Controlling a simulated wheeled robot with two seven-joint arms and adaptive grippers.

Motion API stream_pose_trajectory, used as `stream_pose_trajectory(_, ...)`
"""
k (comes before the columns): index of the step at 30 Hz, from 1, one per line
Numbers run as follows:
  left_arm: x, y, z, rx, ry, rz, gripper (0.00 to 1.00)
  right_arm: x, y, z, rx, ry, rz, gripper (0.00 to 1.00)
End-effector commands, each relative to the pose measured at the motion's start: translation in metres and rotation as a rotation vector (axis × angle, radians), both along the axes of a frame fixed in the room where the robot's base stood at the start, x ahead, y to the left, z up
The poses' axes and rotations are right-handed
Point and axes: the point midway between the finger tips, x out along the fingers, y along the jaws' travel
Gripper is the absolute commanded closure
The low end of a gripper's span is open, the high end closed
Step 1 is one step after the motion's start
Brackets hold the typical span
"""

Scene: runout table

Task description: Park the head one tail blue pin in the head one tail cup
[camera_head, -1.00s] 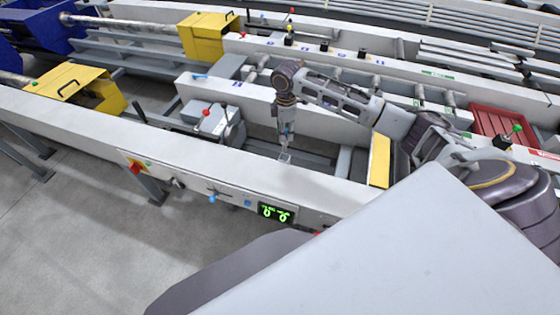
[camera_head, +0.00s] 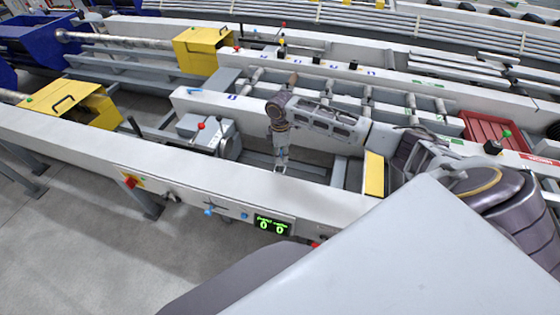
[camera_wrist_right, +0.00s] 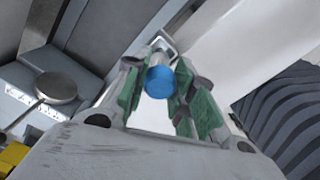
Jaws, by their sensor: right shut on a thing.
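My right gripper (camera_head: 281,165) points down over the gap behind the front beam of the runout table. In the right wrist view its green-padded fingers (camera_wrist_right: 172,95) are shut on the blue pin (camera_wrist_right: 160,82), whose round blue end faces the camera. A small pale metal frame shape (camera_wrist_right: 163,42) shows just beyond the pin; I cannot tell whether it belongs to the pin or the table. In the head view the held pin is too small to make out. I cannot pick out the head one tail cup with certainty. My left gripper is not in view.
The white front beam (camera_head: 240,178) carries a green-lit display (camera_head: 272,225) and a blue knob (camera_head: 209,211). A grey box with a red-knobbed lever (camera_head: 201,126) stands left of the gripper. A yellow block (camera_head: 374,174) is to its right. A red tray (camera_head: 480,128) lies farther right.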

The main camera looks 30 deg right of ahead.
Motion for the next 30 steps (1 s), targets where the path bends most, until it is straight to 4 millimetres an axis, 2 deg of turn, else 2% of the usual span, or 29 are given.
stream_pose_trajectory(14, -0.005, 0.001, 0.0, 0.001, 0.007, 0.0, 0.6, 0.0, 0.001, -0.007, 0.001, 0.0, 0.0, 1.0)
stream_pose_trajectory(24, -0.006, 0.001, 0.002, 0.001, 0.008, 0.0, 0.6, 0.0, 0.0, -0.038, 0.0, 0.0, -0.001, 1.0)
stream_pose_trajectory(30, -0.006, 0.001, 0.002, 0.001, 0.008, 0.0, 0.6, 0.0, 0.0, -0.043, 0.0, -0.001, 0.001, 1.0)
